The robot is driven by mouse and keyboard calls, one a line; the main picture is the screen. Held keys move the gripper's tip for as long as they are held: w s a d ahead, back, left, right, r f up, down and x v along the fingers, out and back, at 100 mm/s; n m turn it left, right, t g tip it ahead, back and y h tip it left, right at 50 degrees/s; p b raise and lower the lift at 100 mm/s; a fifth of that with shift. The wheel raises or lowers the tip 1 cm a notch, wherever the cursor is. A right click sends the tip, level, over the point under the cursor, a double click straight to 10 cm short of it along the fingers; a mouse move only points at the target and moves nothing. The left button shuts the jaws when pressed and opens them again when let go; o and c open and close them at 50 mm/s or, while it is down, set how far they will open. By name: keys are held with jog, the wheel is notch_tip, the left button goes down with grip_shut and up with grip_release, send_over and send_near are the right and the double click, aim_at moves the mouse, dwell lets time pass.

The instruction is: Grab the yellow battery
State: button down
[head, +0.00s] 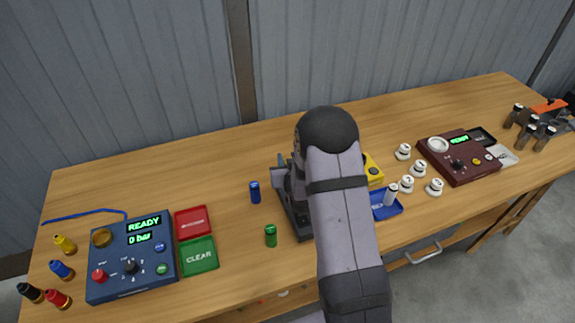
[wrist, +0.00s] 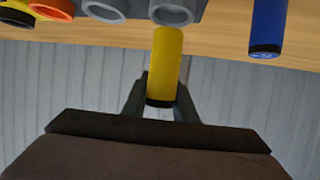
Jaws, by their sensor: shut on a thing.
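The yellow battery (wrist: 166,62) is a yellow cylinder with a dark end, seen in the wrist view. My gripper (wrist: 161,98) is shut on it, one finger on each side of its dark end. Its far end reaches up close to the edge of a grey block with round openings (wrist: 125,8); I cannot tell whether they touch. In the head view my arm hides both the gripper and the yellow battery.
A blue battery (head: 255,192) and a green one (head: 270,236) stand left of a dark device (head: 297,212), partly behind my arm. A blue tray (head: 386,208) and a yellow item (head: 373,168) lie right of my arm. Control boxes stand left (head: 133,262) and right (head: 462,160).

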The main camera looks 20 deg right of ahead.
notch_tip(320, 180, up, 7)
jog(key=b, duration=0.1)
dwell(0.4)
